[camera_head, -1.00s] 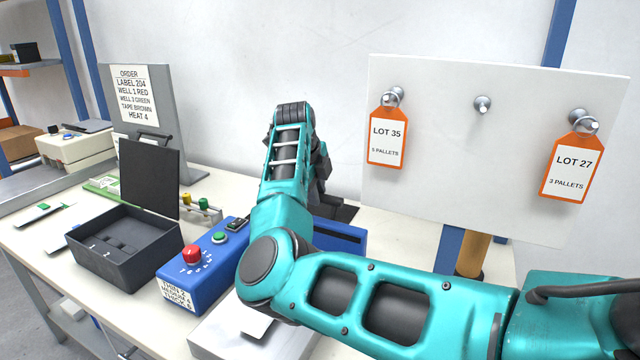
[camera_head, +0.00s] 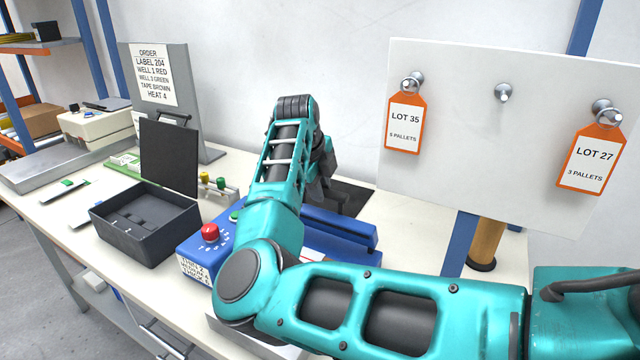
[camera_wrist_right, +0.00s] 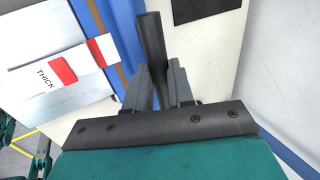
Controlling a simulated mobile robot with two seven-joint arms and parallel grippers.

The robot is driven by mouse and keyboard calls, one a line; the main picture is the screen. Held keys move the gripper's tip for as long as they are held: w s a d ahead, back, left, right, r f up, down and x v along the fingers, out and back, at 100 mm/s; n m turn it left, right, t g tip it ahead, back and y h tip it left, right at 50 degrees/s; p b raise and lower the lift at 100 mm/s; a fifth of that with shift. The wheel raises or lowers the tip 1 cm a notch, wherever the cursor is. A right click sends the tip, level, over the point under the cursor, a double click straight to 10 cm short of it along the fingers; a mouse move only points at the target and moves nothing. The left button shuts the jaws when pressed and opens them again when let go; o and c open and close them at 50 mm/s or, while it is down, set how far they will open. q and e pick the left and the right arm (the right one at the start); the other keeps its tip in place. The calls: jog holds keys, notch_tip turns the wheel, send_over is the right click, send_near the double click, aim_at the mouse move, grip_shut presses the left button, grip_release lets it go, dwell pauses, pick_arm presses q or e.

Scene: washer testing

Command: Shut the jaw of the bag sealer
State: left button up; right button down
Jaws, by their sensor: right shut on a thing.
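The bag sealer (camera_head: 192,250) is a blue box with a red knob, partly hidden behind my right arm. Its long blue jaw (camera_head: 345,238) shows right of the arm. In the wrist view, a blue bar with a brown strip (camera_wrist_right: 122,42) runs left of the gripper. My right gripper (camera_head: 335,190) is beyond the sealer, its tips partly hidden by my arm. In the wrist view my right gripper (camera_wrist_right: 157,85) is shut on a black handle (camera_wrist_right: 151,45). I cannot tell how far the jaw stands open. My left gripper is not in view.
A pouch labelled THICK (camera_wrist_right: 60,72) lies by the bar. A black open-lidded box (camera_head: 145,232) stands left of the sealer. A white board (camera_head: 460,130) with two orange lot tags rises at the right. An order sign (camera_head: 155,75) stands behind. A brown post (camera_head: 485,243) stands below the board.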

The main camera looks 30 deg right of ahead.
jog(key=shift+s+f, duration=0.1)
jog(key=shift+f, duration=0.3)
jog(key=c, duration=1.4)
grip_release()
jog(key=shift+o, duration=0.9)
jog(key=shift+d, duration=0.1)
jog(key=shift+o, duration=1.2)
jog(key=shift+r, duration=0.2)
jog(key=v, duration=1.2)
jog(key=shift+r+b, duration=0.35)
jog(key=shift+a, duration=0.25)
